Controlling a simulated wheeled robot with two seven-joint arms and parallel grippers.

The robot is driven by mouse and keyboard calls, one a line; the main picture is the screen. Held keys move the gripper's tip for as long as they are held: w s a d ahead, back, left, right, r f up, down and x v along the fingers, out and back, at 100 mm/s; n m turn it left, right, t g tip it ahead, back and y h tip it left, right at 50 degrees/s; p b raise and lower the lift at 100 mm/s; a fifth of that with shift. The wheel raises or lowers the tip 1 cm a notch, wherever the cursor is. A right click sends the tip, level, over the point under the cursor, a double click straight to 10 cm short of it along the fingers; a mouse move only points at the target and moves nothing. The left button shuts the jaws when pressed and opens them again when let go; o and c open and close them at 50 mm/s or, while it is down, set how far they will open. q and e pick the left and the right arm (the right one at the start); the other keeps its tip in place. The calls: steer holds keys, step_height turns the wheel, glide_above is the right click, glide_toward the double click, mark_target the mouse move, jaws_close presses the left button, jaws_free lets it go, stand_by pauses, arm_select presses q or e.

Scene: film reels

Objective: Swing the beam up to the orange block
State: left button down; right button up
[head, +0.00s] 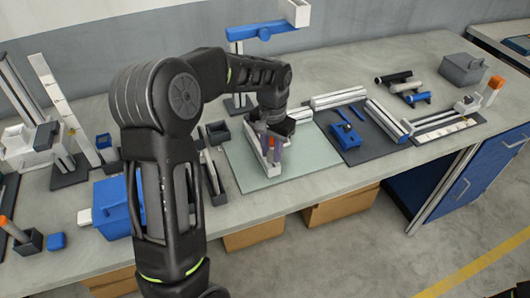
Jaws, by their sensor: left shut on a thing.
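My left gripper (266,142) reaches down over a pale green mat (238,158) in the middle of the bench. It is shut on a small part of a white piece (268,168) standing on the mat; purple and orange-red bits show at the fingers. The gripper and wrist hide much of this piece, so I cannot tell clearly which part is the beam. An orange block (496,83) sits on top of a slim upright at the right end of the bench, well apart from the gripper. My right gripper is out of view.
A dark mat (357,152) with blue parts lies right of the pale mat. A stand with a blue bar (262,31) and white box rises behind. Dark and blue cylinders (406,87) and a grey box (463,68) are at the back right. A blue box (112,207) stands left.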

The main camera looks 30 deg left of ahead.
arm_select(q)
steer(key=c, duration=1.2)
jaws_free()
steer(key=shift+o, duration=0.2)
steer(key=shift+r, duration=0.1)
step_height(320, 180, up, 8)
steer(key=shift+f+b, duration=0.15)
steer(key=shift+b, duration=0.35)
steer(key=shift+f, duration=0.1)
